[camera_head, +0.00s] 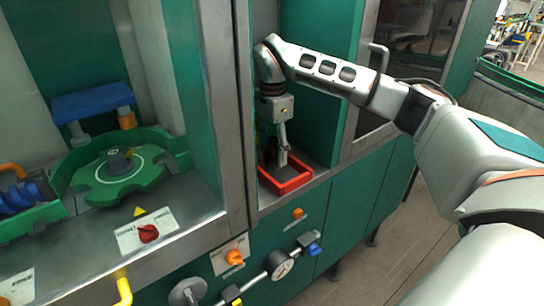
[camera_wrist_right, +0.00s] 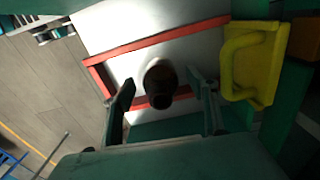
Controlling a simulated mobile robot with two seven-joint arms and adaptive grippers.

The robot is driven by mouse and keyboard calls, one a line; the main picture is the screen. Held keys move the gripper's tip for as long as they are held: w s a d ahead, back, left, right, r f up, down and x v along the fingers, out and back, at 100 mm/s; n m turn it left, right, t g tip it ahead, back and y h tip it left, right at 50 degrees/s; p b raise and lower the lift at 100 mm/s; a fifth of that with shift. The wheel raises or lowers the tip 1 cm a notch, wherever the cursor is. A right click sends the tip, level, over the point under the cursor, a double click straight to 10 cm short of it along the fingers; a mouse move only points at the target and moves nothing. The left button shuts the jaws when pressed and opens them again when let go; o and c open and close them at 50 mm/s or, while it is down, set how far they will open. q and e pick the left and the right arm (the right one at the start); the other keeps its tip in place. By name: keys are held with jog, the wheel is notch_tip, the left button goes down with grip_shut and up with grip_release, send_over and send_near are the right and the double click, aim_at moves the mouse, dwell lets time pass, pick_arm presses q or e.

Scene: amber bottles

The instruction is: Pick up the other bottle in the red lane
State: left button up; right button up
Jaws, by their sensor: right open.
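The red lane (camera_head: 291,187), a low red frame, lies on the floor of a narrow bay in the head view. Its red edge (camera_wrist_right: 158,42) also shows in the right wrist view. A dark bottle (camera_wrist_right: 160,80) is seen from above inside the frame, between the two fingers. My right gripper (camera_head: 277,157) points down into the bay over the lane; in the right wrist view my right gripper (camera_wrist_right: 162,90) is open, with a finger on either side of the bottle. I cannot tell whether the fingers touch it. In the head view the bottle is mostly hidden. My left gripper is out of view.
Green walls and a grey post (camera_head: 240,110) bound the bay closely. A yellow handle (camera_wrist_right: 245,65) is beside the right finger in the wrist view. A green rotary plate (camera_head: 119,178) sits in the left bay. Knobs and a gauge (camera_head: 279,264) line the front.

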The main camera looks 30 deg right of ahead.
jog(key=shift+f, duration=1.35)
jog(key=shift+c, duration=0.5)
jog(key=c, duration=1.1)
jog(key=shift+c, duration=0.2)
